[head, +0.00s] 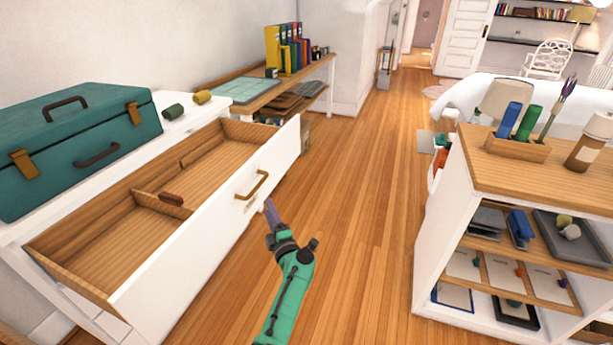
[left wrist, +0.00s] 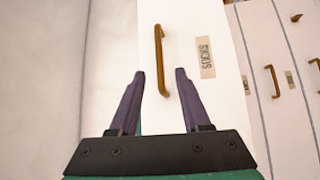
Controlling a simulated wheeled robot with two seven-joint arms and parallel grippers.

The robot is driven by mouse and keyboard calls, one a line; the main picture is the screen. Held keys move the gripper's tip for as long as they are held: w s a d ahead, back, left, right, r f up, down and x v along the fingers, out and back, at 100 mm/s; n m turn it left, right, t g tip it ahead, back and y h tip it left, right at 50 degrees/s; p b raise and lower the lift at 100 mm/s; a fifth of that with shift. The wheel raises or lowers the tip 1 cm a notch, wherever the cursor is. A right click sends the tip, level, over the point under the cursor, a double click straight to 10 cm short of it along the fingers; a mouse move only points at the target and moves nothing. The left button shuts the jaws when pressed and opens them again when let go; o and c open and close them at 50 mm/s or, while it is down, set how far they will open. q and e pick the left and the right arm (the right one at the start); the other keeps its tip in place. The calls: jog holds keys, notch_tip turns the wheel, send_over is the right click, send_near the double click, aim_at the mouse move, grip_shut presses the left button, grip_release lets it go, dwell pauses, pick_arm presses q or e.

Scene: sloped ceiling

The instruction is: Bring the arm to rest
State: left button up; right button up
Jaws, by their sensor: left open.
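My left gripper (head: 270,215) is in front of the white front of the open drawer (head: 215,222), with its green arm coming up from the bottom of the head view. In the left wrist view the left gripper (left wrist: 155,75) has its two purple fingers apart, with nothing held. The drawer's brass handle (head: 252,185) is close beyond the fingers; in the left wrist view the handle (left wrist: 160,60) shows between and ahead of the fingertips, apart from them. A label reading SOCKS (left wrist: 206,57) is beside it. My right gripper does not show.
The drawer sticks out from a white dresser carrying a teal toolbox (head: 75,145). A white shelf unit with a wooden top (head: 540,175) stands at right. Wooden floor (head: 355,190) between them is clear.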

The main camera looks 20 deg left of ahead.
pick_arm(q)
jog(key=s+d+f+m+h+p, duration=0.1)
jog(key=s+d+f+m+h, duration=0.25)
jog(key=f+m, duration=0.35)
jog(key=s+d+f+m+h+p, duration=0.1)
jog(key=s+d+f+m+h, duration=0.3)
jog(key=f, duration=0.5)
jog(key=s+d+f+m+h+p, duration=0.15)
jog(key=s+f+m+h, duration=0.25)
jog(key=f+m+h, duration=0.4)
jog(key=s+d+f+m+g, duration=0.1)
jog(key=s+f+m+g, duration=0.25)
jog(key=s+f, duration=0.5)
jog(key=s+f+m+g, duration=0.2)
jog(key=s+f+g, duration=0.25)
jog(key=s, duration=0.75)
jog(key=s+a+f+m+g, duration=0.1)
jog(key=s+m+g, duration=0.1)
jog(key=s, duration=0.5)
jog(key=s+a+f+m+g+y, duration=0.1)
jog(key=s+a+f+g, duration=0.1)
jog(key=s, duration=0.6)
jog(key=shift+s+a+f+m+p, duration=0.15)
jog(key=shift+s+a+m+p, duration=0.1)
jog(key=shift+a+m+p, duration=0.1)
jog(key=shift+w+d+y, duration=0.1)
jog(key=shift+y, duration=0.15)
